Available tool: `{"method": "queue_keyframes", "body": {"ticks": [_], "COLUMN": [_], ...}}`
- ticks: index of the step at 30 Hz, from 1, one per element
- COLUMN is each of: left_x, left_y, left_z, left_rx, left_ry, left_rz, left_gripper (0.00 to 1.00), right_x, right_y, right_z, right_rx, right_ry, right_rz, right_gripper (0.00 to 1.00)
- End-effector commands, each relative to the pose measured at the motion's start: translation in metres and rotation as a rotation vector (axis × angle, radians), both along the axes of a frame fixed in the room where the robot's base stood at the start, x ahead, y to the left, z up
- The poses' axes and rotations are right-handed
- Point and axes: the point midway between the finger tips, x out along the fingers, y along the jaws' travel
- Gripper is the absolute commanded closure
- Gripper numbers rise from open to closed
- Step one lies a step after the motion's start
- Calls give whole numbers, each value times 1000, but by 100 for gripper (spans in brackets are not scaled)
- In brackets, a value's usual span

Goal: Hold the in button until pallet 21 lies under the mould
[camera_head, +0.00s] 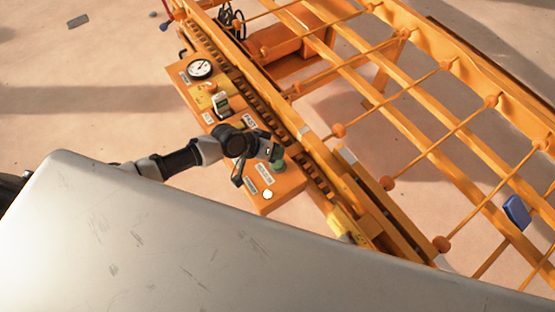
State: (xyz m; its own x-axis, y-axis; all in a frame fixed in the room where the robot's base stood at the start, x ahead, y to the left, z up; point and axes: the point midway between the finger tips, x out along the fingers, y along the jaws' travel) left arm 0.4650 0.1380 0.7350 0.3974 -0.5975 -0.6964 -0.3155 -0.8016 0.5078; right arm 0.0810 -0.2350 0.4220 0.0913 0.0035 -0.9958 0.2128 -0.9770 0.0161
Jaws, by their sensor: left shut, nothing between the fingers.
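An orange control panel (290,186) lies along the left side of the orange conveyor frame. My left gripper (273,154) is shut and empty over the panel's lower half. A green button (279,166) shows just beside its fingertips; I cannot tell whether they touch it. A white button (267,195) sits at the panel's lower end. A small label plate marked FAST (250,121) is beside my wrist. The panel labels near the green button are too small to read surely. I see no pallet or mould that I can identify. My right gripper is not in view.
A round gauge (200,68) and a small display (221,103) stand on the panel's upper half. The orange frame (385,104) with rollers fills the right side. A blue object (516,212) sits on it. A large pale metal surface covers the bottom.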

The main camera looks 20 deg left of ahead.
Motion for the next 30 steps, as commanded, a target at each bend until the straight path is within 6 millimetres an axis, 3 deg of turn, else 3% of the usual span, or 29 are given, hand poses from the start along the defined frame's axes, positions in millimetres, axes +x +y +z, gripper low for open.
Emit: {"method": "queue_keyframes", "body": {"ticks": [1, 9, 30], "left_x": [0, 0, 0], "left_y": [0, 0, 0], "left_z": [11, 33, 32], "left_rx": [0, 0, 0], "left_ry": [0, 1, 0], "left_rz": [0, -1, 0], "left_gripper": [100, 100, 100], "right_x": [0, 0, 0], "right_y": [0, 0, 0], "right_z": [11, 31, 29], "right_rx": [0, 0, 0], "right_ry": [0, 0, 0], "right_rz": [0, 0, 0], "right_gripper": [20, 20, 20]}}
